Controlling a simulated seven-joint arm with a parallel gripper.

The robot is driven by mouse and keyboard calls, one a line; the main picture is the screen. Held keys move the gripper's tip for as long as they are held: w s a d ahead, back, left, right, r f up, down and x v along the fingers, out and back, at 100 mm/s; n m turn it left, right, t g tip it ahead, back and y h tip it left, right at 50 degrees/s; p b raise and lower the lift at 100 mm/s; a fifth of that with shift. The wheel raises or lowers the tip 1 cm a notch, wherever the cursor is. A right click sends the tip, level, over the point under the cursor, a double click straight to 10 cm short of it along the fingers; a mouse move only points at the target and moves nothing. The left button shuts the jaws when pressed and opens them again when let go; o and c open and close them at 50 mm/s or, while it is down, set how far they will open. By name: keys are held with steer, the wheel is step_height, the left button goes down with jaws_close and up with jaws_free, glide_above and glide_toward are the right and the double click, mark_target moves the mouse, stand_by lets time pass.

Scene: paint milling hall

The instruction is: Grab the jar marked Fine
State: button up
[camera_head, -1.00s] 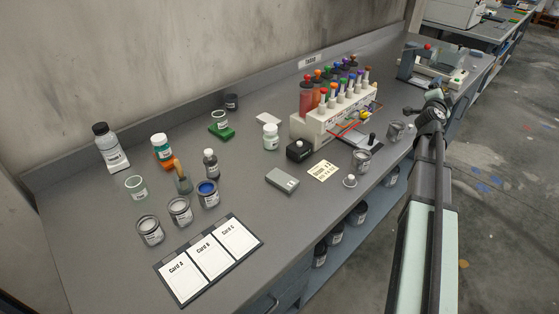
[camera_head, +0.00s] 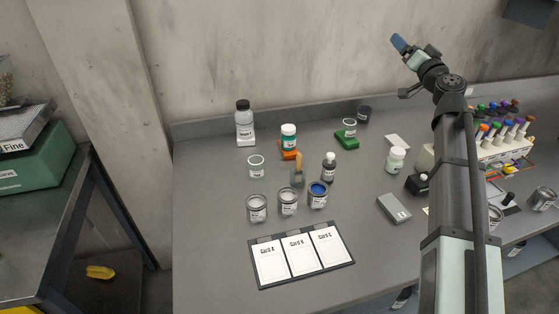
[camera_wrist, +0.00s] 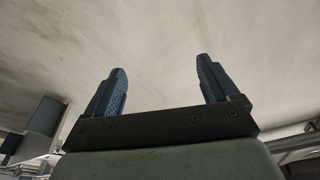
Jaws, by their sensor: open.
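At the left edge of the head view, the word Fine shows on the front of a grey tray-like box (camera_head: 28,132). A clear jar (camera_head: 5,85) with grainy contents is partly in view above it, cut off by the frame edge; I cannot read any label on it. My gripper (camera_head: 400,43) is raised at the upper right, pointing up beside the wall, far from that jar. In the wrist view its two blue fingers (camera_wrist: 160,85) are wide apart with nothing between them.
The box rests on a green case (camera_head: 45,160) on a dark left table. A wall pillar (camera_head: 120,100) and a gap separate it from the grey bench (camera_head: 215,235). The bench holds several small jars, tins, bottles, a card board (camera_head: 300,255) and a tube rack (camera_head: 500,150).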

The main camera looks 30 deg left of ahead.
steer(key=s+a+f+n+g+y, duration=0.25)
steer(key=s+a+n+g, duration=0.2)
steer(key=a, duration=0.65)
steer(key=n+g+h, duration=0.5)
steer(key=g+h, duration=0.4)
steer(key=h, duration=0.3)
glide_above(256, 166)
steer(key=d, duration=0.1)
step_height(256, 166, down, 20)
steer(key=shift+m, duration=0.25)
steer(key=x, duration=1.3)
steer(key=shift+w+d, duration=0.2)
steer(key=shift+d, duration=0.1)
steer(key=c, duration=1.1)
